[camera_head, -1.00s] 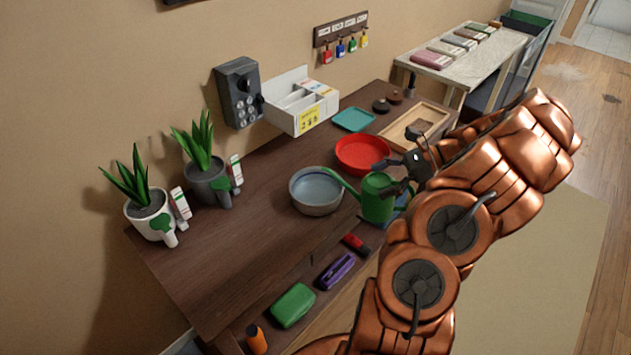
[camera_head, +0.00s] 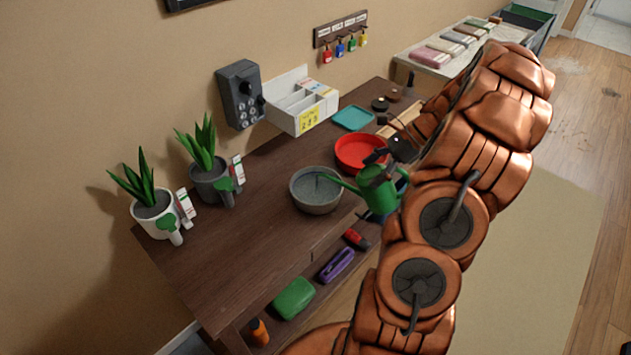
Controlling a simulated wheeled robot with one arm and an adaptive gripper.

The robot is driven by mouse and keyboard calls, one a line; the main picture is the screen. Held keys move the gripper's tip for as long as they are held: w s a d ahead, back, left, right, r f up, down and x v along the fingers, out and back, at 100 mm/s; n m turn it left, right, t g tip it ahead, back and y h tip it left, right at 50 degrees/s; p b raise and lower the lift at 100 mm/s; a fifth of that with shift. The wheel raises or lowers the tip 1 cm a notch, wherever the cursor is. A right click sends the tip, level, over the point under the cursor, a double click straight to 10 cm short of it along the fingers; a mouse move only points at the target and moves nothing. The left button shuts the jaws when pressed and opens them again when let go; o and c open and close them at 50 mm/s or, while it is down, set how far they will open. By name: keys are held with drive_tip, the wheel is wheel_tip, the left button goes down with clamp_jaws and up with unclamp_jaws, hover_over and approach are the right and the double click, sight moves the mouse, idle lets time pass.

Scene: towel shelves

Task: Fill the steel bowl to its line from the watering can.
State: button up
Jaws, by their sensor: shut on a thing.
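The steel bowl (camera_head: 309,206) stands on the brown wooden table, left of the red bowl. Its inside looks grey and speckled; I cannot make out its line or the water level. My gripper (camera_head: 388,160) is shut on the green watering can (camera_head: 376,194) at its upper part. The can is tilted to the left, with its spout reaching over the steel bowl's rim. A thin dark streak shows below the spout tip, too faint to confirm as water. My arm hides the can's right side.
The red bowl (camera_head: 358,166) stands close behind the can. A teal tray (camera_head: 353,118), a white organizer (camera_head: 302,122) and two potted plants (camera_head: 205,180) (camera_head: 154,222) stand along the wall. The table's front left (camera_head: 220,265) is clear. A lower shelf holds a green box (camera_head: 294,298).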

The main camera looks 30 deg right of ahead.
sight(384, 200)
drive_tip(key=shift+r, duration=0.1)
idle(0.6)
drive_tip(key=shift+s+f+b, duration=0.15)
drive_tip(key=shift+f+b, duration=0.35)
drive_tip(key=shift+f, duration=0.1)
drive_tip(key=shift+s+d+f+n+t+y+b, duration=0.15)
drive_tip(key=shift+s+d+f+t+y+b, duration=0.1)
drive_tip(key=shift+f+t+y+b, duration=0.3)
drive_tip(key=shift+s+d+f+n+t+y+b, duration=0.15)
drive_tip(key=shift+s+d+f+t+y+b, duration=0.1)
drive_tip(key=shift+f+t+y+b, duration=0.25)
drive_tip(key=shift+s, duration=0.1)
drive_tip(key=shift+r, duration=0.15)
drive_tip(key=shift+d+t+y+b, duration=0.1)
drive_tip(key=shift+t+y+b, duration=0.15)
drive_tip(key=shift+t+b, duration=0.15)
drive_tip(key=shift+s+n+t+y+b, duration=0.1)
drive_tip(key=shift+n+t+y+b, duration=0.25)
drive_tip(key=shift+n+y, duration=0.05)
drive_tip(key=shift+d+r, duration=0.15)
